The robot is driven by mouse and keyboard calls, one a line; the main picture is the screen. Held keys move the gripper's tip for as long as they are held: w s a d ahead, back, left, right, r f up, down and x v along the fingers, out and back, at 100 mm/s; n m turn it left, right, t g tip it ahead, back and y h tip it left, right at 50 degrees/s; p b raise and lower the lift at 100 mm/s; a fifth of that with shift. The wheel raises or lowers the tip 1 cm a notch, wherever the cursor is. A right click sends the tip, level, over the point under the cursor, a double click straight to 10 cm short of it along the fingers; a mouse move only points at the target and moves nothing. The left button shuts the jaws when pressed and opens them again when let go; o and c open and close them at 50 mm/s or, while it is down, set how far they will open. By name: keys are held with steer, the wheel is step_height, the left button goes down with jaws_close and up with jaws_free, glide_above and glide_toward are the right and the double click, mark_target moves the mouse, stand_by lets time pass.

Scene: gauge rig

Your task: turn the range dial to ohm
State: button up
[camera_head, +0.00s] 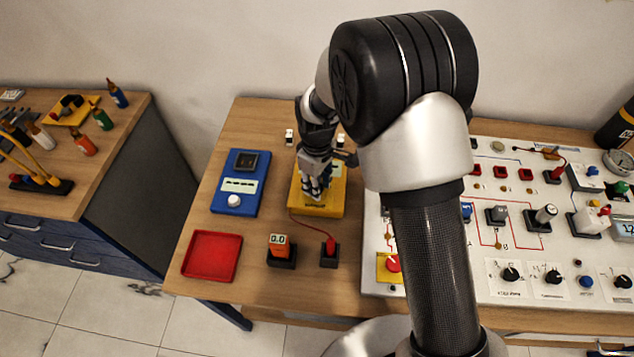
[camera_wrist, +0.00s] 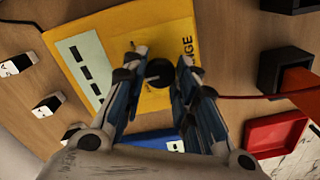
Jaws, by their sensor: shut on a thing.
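The yellow meter (camera_head: 335,204) lies on the wooden table, partly hidden under my gripper (camera_head: 316,192). In the wrist view the yellow meter (camera_wrist: 170,22) shows a pale display panel and printing that ends in "NGE". The black round range dial (camera_wrist: 159,72) sits on its face, between the two fingers. My gripper (camera_wrist: 159,66) is shut on the dial from above. The dial's pointer and the setting marks around it are too small or covered to read.
A blue meter (camera_head: 237,183) with a white knob lies left of the yellow one. A white panel (camera_head: 480,268) with several knobs is on the right.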

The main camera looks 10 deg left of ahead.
steer(key=c, duration=0.3)
steer(key=shift+m, duration=0.4)
steer(key=m+p, duration=0.1)
steer(key=m, duration=0.3)
steer(key=shift+m, duration=2.6)
steer(key=o, duration=1.1)
steer(key=shift+c, duration=0.2)
